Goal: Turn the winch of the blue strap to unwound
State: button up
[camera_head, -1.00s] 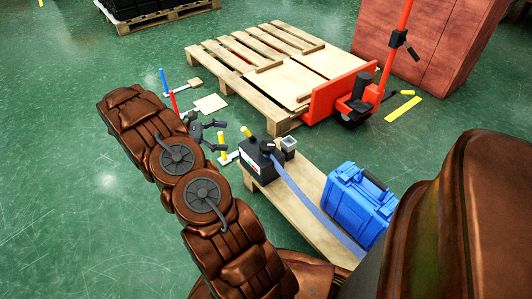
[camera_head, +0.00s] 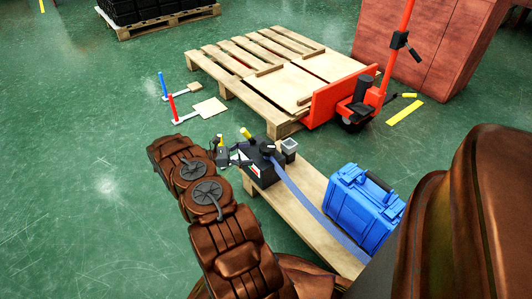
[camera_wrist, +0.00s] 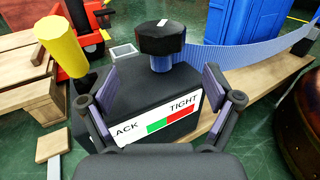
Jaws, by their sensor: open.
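The blue strap (camera_head: 318,212) runs along the wooden board from the black winch box (camera_head: 262,167) toward the blue case. In the wrist view the winch is a black knob (camera_wrist: 161,38) on top of the box, with the blue strap (camera_wrist: 235,53) leaving it to the right. The box (camera_wrist: 150,95) has a label reading "...ACK" and "TIGHT" with green and red fields; the label's left end is hidden. My gripper (camera_wrist: 159,88) is open, its two fingers spread in front of the box, below the knob. In the head view my gripper (camera_head: 238,154) is beside the box's left side.
A blue case (camera_head: 364,203) stands on the wooden board (camera_head: 283,215). A small grey open box (camera_head: 289,147) is behind the winch. Yellow, red and blue posts stand nearby. A pallet and a red pallet jack (camera_head: 358,105) are behind.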

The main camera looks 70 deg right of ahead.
aim_at(266, 151)
jog(key=b+x, duration=0.2)
jog(key=x, duration=0.5)
jog(key=shift+s+d, duration=0.1)
jog(key=shift+s, duration=0.15)
jog(key=c, duration=1.1)
jog(key=shift+c, duration=0.2)
